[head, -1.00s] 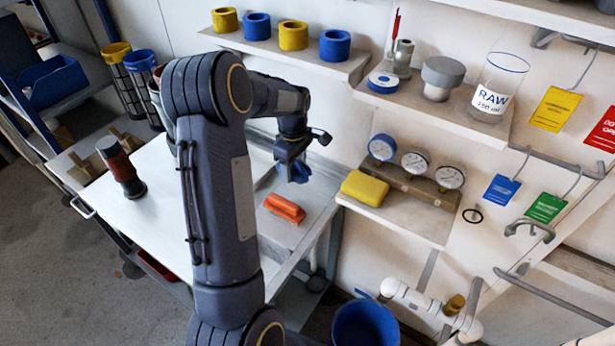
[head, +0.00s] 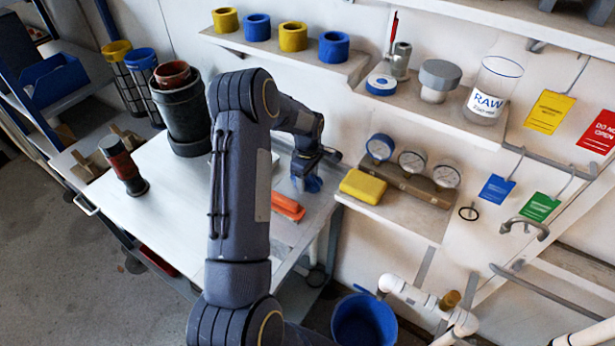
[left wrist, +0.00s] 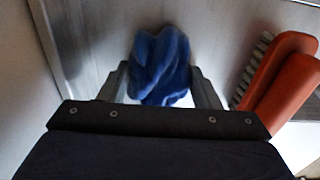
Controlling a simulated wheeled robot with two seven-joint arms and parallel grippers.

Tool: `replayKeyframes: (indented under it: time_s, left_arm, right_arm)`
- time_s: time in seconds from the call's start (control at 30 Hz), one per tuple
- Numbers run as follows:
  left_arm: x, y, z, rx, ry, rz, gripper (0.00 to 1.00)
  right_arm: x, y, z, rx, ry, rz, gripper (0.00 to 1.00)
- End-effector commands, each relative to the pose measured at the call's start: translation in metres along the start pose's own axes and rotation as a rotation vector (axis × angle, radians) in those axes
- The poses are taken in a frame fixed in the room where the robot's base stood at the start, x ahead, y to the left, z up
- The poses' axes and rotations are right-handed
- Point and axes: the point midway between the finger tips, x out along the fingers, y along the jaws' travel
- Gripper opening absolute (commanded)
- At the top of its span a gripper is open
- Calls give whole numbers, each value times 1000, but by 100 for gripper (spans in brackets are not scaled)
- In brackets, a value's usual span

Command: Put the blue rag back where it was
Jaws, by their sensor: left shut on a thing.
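The blue rag (left wrist: 160,65) is a crumpled cloth between the two fingers of my left gripper (left wrist: 163,90), which is shut on it. In the head view the rag (head: 312,184) shows as a small blue patch under my left gripper (head: 305,176), over the back right part of the white table. The wrist view shows it close above a grey metal surface; I cannot tell whether it touches. My right gripper is not in view.
An orange brush (head: 288,207) lies just beside the rag, and also shows in the wrist view (left wrist: 285,75). A yellow sponge (head: 363,186) and gauges (head: 412,162) sit on the low shelf at right. A dark cylinder (head: 183,112) and a red-and-black bottle (head: 122,165) stand on the table (head: 165,220).

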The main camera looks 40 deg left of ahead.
Motion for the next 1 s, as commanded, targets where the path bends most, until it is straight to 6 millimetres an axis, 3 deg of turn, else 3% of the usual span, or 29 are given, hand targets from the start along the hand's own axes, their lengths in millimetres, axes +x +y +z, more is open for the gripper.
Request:
replayKeyframes:
  time_s: [0.07,0.1,0.23,0.63,1.0]
  left_arm:
    - [4,0,0,0,0,0,36]
    - [2,0,0,0,0,0,61]
    - [2,0,0,0,0,0,78]
    - [-7,1,0,0,1,3,79]
    - [-65,1,0,0,0,3,79]
  right_arm:
    - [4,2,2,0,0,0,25]
    - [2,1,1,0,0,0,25]
    - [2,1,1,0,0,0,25]
    - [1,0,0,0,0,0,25]
    - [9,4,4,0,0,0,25]
